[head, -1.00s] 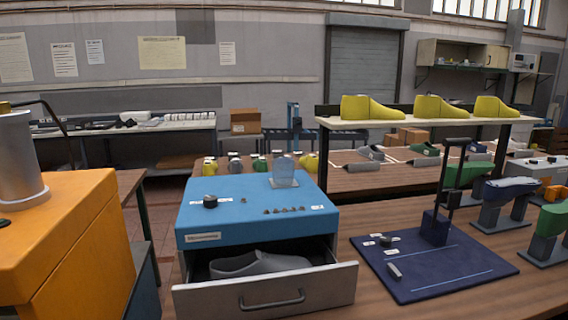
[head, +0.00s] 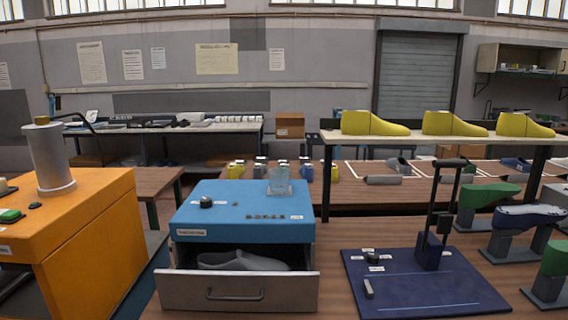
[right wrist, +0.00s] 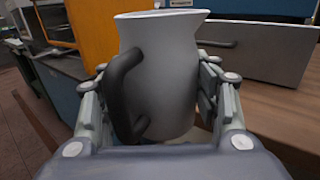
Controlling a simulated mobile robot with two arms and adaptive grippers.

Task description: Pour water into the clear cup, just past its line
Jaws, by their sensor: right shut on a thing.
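My right gripper (right wrist: 160,110) is shut on a pale grey pitcher (right wrist: 170,75) with a black handle and a spout at its rim. It holds the pitcher by its sides, close to upright in the right wrist view. The inside of the pitcher is hidden, so I cannot see any water. Neither gripper shows in the head view.
The blue cabinet (head: 240,218) has an open drawer (head: 180,290) with a grey shoe last (head: 240,262) inside. An orange machine (head: 95,240) stands left. A dark blue board (head: 400,290) with an upright frame lies right. Small knobs and labels sit on the cabinet top.

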